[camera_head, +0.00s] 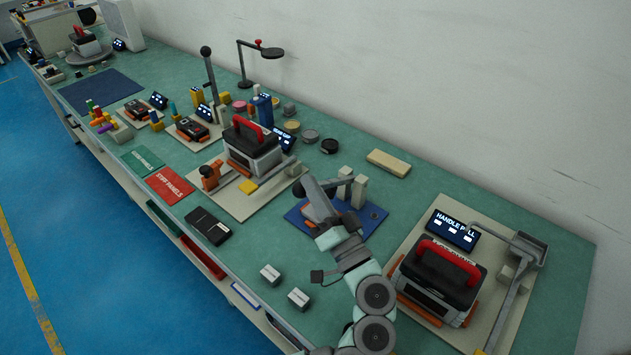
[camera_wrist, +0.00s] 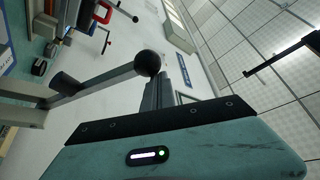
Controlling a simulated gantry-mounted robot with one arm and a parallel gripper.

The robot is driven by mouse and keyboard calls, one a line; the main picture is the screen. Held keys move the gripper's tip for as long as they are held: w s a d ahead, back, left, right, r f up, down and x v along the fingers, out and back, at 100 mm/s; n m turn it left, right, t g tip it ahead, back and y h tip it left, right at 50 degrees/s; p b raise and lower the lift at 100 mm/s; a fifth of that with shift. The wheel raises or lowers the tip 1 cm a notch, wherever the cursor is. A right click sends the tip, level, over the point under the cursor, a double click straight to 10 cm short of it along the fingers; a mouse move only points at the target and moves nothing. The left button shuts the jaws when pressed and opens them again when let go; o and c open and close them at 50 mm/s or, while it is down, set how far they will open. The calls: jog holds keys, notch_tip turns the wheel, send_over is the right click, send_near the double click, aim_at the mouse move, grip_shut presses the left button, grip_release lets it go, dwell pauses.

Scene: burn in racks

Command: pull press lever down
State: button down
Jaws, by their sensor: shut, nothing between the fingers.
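The press stands on a blue base plate (camera_head: 372,216), with two pale posts (camera_head: 359,190). In the wrist view its lever (camera_wrist: 100,83) is a grey bar ending in a black ball knob (camera_wrist: 148,63). My gripper (camera_head: 307,182) reaches over the plate from the front, at the left of the posts, and hides part of the press in the head view. My shut gripper fingers (camera_wrist: 165,93) show just beyond the knob in the wrist view. Whether they touch it I cannot tell. Nothing is held.
A handle pull station (camera_head: 440,270) with a red-handled box stands at the right. Another red-handled box (camera_head: 252,145) sits on a board at the left. Two small pale blocks (camera_head: 270,274) lie near the front edge. A cream block (camera_head: 388,162) lies behind the press.

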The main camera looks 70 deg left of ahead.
jog(key=shift+s+d+f, duration=0.1)
jog(key=shift+s+f, duration=0.15)
jog(key=shift+f, duration=0.25)
jog(key=shift+r, duration=0.15)
notch_tip(320, 180, up, 20)
jog(key=p, duration=0.5)
jog(key=shift+d, duration=0.1)
dwell(0.5)
